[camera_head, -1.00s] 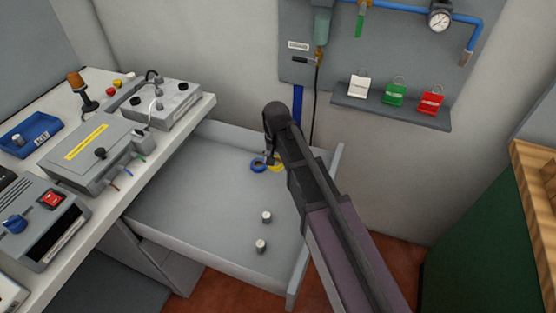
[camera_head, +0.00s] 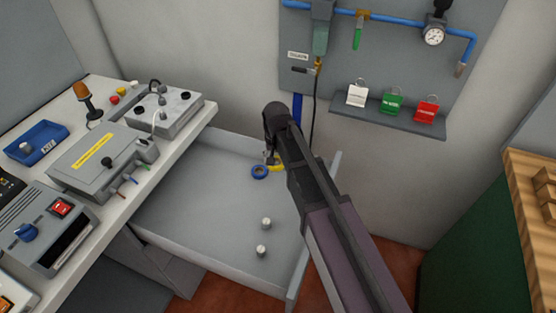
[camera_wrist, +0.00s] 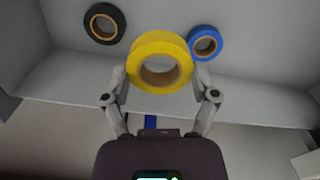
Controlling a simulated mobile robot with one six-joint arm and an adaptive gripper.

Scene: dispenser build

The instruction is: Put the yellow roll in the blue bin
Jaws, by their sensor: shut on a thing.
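The yellow roll (camera_wrist: 160,43) is between the fingers of my gripper (camera_wrist: 160,73) in the wrist view, and the fingers are shut on it. In the head view my gripper (camera_head: 269,157) points down over the grey drawer, and a strip of the yellow roll (camera_head: 278,168) shows beside it. My arm hides the remainder. I cannot tell how far the roll is above the drawer floor. The blue bin (camera_head: 56,138) stands on the bench at the far left, away from my gripper, with a small pale object in it.
The open drawer (camera_head: 190,200) holds a blue roll (camera_head: 259,172), a black roll (camera_wrist: 105,40) and two small pale knobs (camera_head: 266,223). A wall shelf (camera_head: 388,121) holds coloured tags.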

